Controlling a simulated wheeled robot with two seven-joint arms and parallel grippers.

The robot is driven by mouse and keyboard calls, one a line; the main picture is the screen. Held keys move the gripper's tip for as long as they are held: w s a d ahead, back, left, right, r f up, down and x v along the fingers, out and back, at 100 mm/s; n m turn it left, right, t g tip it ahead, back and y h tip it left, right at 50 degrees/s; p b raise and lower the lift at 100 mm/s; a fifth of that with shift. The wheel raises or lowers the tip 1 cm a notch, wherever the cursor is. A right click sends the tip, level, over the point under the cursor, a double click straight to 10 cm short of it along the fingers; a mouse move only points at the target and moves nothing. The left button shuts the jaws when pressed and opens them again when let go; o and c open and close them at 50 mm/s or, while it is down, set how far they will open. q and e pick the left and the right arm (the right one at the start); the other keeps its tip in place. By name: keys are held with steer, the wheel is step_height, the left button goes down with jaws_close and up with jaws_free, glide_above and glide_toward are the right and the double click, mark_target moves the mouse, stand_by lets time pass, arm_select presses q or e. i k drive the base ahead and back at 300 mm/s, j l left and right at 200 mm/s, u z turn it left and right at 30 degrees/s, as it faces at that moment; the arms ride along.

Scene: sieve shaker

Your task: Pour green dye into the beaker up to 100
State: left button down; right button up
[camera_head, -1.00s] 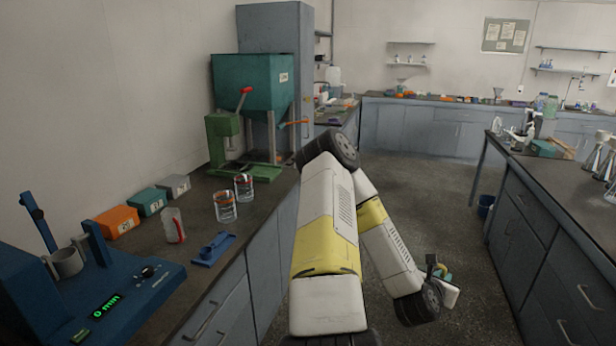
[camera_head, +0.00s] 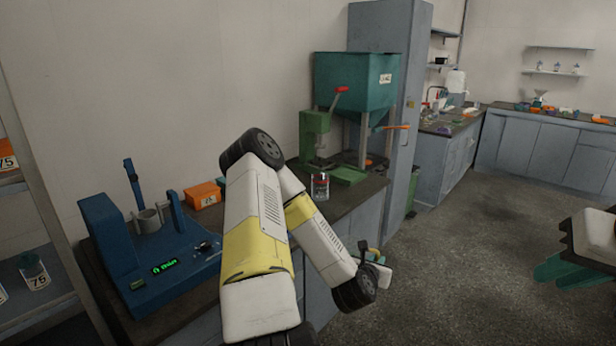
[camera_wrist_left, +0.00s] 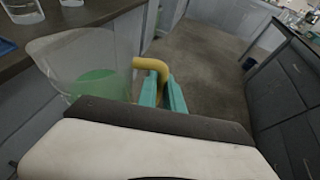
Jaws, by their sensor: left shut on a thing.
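A clear pitcher (camera_wrist_left: 85,65) with green liquid (camera_wrist_left: 98,88) low inside and a yellow handle (camera_wrist_left: 150,65) fills the upper left of the left wrist view. My left gripper (camera_wrist_left: 165,95) is shut on the yellow handle. It also shows in the head view (camera_head: 376,257), over the floor beside the bench, with the pitcher mostly hidden behind the arm. A glass vessel with a red band (camera_head: 320,187) stands on the bench; I cannot tell if it is the beaker. A glass vessel (camera_wrist_left: 22,11) also shows in the wrist view. My right gripper (camera_head: 562,268) is at the right edge, fingers apart and empty.
A blue device with a green display (camera_head: 165,266) stands on the left bench, with an orange box (camera_head: 203,195) behind it. A green press (camera_head: 318,135) and teal hopper (camera_head: 355,80) stand farther back. Shelves are at far left. The floor (camera_head: 460,200) to the right is clear.

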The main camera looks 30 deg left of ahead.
mark_target(320, 190)
steer(key=i+l+u, duration=0.25)
steer(key=u, duration=0.15)
steer(key=i+l+u, duration=0.2)
steer(key=l+u, duration=0.2)
steer(key=i+l+u, duration=0.15)
steer(key=l+u, duration=0.25)
steer(key=i+l, duration=0.1)
steer(key=l, duration=0.3)
steer(key=i+l+u, duration=0.15)
steer(key=l, duration=0.7)
steer(key=i+l+u, duration=0.1)
steer(key=l, duration=0.3)
